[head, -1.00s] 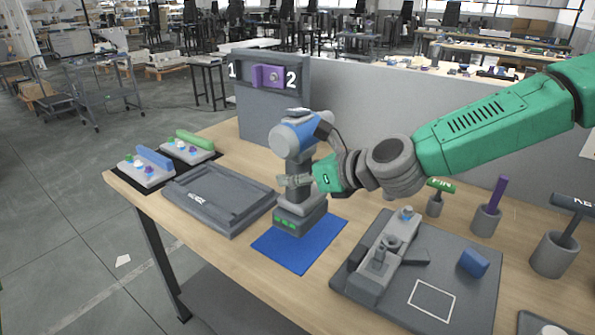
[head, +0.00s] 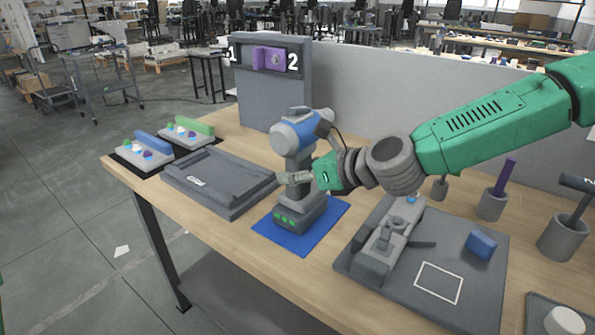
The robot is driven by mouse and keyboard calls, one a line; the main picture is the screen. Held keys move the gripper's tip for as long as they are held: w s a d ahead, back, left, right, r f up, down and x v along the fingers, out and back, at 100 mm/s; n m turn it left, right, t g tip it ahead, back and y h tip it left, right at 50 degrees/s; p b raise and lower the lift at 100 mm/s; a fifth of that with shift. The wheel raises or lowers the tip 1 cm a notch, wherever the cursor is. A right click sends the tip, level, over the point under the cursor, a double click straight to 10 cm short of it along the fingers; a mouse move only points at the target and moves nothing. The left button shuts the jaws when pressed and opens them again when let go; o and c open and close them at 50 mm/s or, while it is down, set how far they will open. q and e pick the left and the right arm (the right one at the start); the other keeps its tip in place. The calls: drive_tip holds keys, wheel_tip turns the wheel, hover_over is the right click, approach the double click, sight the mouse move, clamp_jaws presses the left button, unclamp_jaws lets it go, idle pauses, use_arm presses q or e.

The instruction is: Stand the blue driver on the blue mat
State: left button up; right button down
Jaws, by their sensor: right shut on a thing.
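The blue driver (head: 299,132), with a blue and grey head and a grey battery base with green marks, is upright on the blue mat (head: 312,238). Its base overlaps the mat and appears to touch it; the mat shows in front and to the right. My right gripper (head: 290,178) is shut on the driver's handle, coming from the right with its green arm. My left gripper is not in view.
A dark grey case-like tray (head: 205,203) lies left of the mat. A grey fixture board (head: 395,291) with a blue block (head: 481,245) lies to the right. Several holders with tools stand at the right.

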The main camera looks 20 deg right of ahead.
drive_tip(key=shift+a+r, duration=0.1)
drive_tip(key=shift+r, duration=0.05)
drive_tip(key=shift+d+f, duration=0.2)
drive_tip(key=shift+f, duration=0.05)
drive_tip(key=c, duration=0.8)
unclamp_jaws()
drive_tip(key=shift+o, duration=0.2)
drive_tip(key=shift+a+f, duration=0.1)
drive_tip(key=shift+f, duration=0.1)
drive_tip(key=shift+s+d+r, duration=0.2)
drive_tip(key=shift+s+d, duration=0.05)
drive_tip(key=v, duration=1.1)
